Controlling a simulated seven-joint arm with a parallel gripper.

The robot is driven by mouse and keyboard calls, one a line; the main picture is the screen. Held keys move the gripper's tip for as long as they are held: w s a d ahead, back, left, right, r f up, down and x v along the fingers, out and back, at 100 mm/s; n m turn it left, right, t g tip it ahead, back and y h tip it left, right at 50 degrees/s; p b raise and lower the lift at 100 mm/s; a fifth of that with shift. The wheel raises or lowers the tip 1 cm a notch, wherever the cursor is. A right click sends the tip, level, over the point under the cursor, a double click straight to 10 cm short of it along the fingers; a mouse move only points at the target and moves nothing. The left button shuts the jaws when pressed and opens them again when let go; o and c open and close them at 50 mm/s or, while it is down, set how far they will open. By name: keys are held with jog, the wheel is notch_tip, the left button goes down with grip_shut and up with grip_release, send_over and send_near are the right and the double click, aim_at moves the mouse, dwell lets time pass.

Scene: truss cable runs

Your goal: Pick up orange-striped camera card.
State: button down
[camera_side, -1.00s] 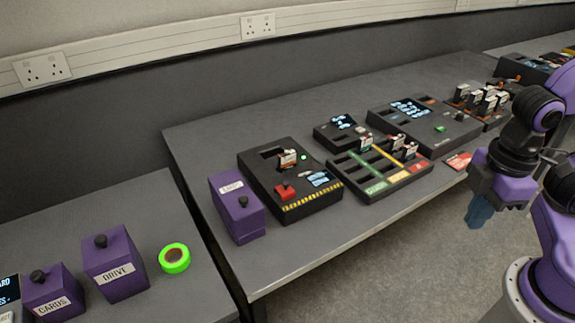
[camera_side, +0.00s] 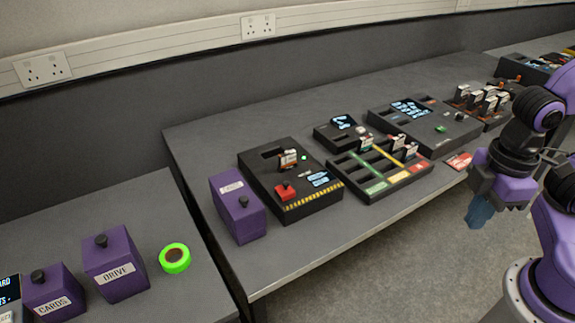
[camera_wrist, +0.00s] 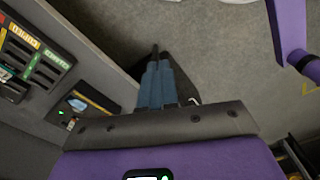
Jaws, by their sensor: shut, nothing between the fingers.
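Several small upright cards with white and orange-brown faces stand in slots in the side view. One card (camera_side: 288,159) is in the yellow-and-black-edged reader, others (camera_side: 398,142) are in the sorting tray, and several (camera_side: 488,104) stand in the rack at the right. At this size I cannot tell which one is the orange-striped camera card. My gripper (camera_side: 476,220) hangs in front of the bench's front edge, over the floor, pointing down and away from every card. In the wrist view its blue fingers (camera_wrist: 155,58) are together and empty.
The sorting tray (camera_side: 377,187) has green, yellow and red lanes. A red flat item (camera_side: 459,161) lies near the bench's front edge. A purple box (camera_side: 237,207) stands left of the reader (camera_side: 312,205). A green tape roll (camera_side: 174,258) lies on the left bench. Bare bench runs along the front.

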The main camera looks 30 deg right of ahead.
jog(key=shift+c, duration=1)
grip_release()
jog(key=w+a+r+m, duration=0.25)
jog(key=w+a, duration=0.45)
jog(key=w, duration=0.5)
jog(key=m+t, duration=0.3)
jog(key=m, duration=0.7)
send_over(288, 153)
jog(key=s, duration=0.4)
notch_tip(288, 153, down, 3)
jog(key=x, duration=1.2)
jog(key=shift+d, duration=0.2)
jog(key=shift+x, duration=2.7)
